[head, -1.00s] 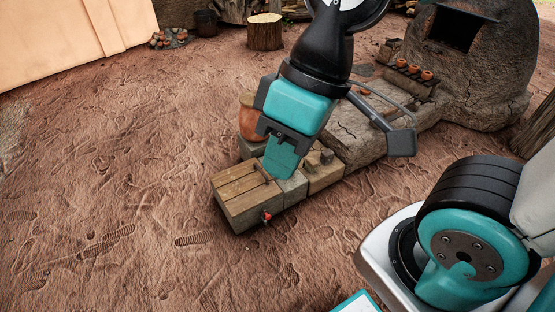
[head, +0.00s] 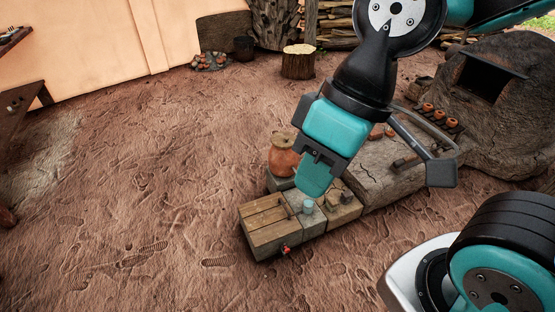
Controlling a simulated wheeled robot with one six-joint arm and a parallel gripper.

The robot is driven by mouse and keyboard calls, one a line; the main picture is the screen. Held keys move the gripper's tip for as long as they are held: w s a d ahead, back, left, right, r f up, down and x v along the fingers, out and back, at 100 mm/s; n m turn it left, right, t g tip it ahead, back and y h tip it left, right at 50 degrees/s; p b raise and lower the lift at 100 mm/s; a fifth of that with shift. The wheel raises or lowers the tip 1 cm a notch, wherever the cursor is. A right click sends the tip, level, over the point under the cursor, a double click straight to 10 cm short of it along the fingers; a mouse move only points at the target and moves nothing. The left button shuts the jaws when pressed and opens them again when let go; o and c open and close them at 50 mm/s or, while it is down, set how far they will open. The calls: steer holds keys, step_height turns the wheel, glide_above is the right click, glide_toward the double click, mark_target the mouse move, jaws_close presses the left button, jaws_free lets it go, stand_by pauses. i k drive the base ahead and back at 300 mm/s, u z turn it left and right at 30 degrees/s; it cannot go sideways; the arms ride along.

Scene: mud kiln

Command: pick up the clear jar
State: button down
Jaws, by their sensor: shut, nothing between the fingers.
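A small pale bluish, see-through vessel, which looks like the clear jar (head: 308,206), stands upright on a grey stone block beside the wooden slatted top. My gripper (head: 312,190) points down just above and behind it in the picture, with its teal fingers together and nothing held. The fingertips appear close to the jar's top; whether they touch it I cannot tell. The arm hides part of the blocks behind.
A clay pot (head: 284,160) stands left of my gripper. A wooden slatted box (head: 268,226) with a small red item (head: 286,250) is in front. A stone bench (head: 375,165) and domed kiln (head: 500,110) lie right. Open dirt ground (head: 130,200) spreads left.

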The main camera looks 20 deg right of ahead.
mark_target(308, 205)
steer(key=z, duration=0.3)
steer(key=i, duration=1)
steer(key=u, duration=2.45)
steer(key=k, duration=1.1)
steer(key=z, duration=0.4)
